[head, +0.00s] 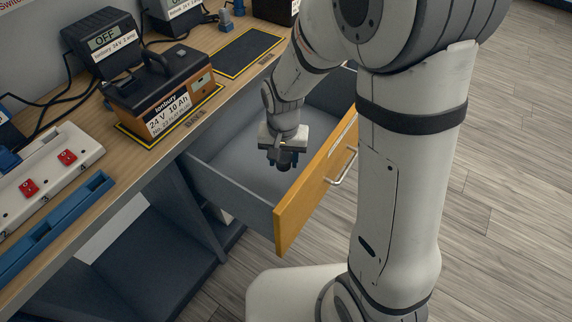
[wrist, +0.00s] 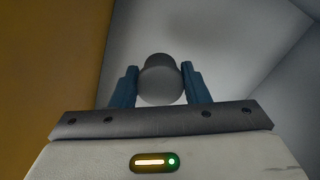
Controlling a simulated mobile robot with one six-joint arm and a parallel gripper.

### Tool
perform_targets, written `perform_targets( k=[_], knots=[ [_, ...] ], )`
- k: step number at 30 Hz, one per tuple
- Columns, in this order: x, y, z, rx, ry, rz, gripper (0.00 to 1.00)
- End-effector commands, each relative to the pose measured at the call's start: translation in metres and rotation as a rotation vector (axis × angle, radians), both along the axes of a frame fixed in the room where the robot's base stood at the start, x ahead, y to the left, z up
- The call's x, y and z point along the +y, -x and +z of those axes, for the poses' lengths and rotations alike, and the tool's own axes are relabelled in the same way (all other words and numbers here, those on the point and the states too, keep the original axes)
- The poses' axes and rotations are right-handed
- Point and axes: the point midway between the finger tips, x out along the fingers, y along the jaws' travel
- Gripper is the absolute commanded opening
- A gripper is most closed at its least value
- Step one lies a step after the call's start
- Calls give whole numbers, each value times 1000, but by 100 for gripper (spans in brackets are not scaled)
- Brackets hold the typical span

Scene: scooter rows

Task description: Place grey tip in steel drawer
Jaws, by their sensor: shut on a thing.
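My gripper (head: 284,163) is inside the open drawer space, low over the drawer floor near the orange front. In the wrist view its two blue fingers (wrist: 160,85) are shut on the grey tip (wrist: 160,75), a rounded grey piece between them. The tip shows only as a dark shape under the gripper in the head view (head: 284,166). The drawer (head: 228,196) is pulled out, with grey walls and floor and an orange front with a metal handle. Whether the tip touches the drawer floor I cannot tell.
The wooden bench (head: 192,118) above the drawer carries a battery pack (head: 160,92), a charger marked OFF (head: 105,42), a power strip (head: 45,172) and a blue tray (head: 55,228). A dark mat (head: 248,52) lies empty. My arm covers the drawer's right side.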

Motion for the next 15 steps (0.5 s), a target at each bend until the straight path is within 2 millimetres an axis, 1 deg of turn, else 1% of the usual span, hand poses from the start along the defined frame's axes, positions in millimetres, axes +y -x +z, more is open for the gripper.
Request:
perform_targets(
  k=[9,15],
  knots=[
    [-1,0,-55,3,0,-1,20],
    [-1,0,-70,1,1,-2,20]
  ],
)
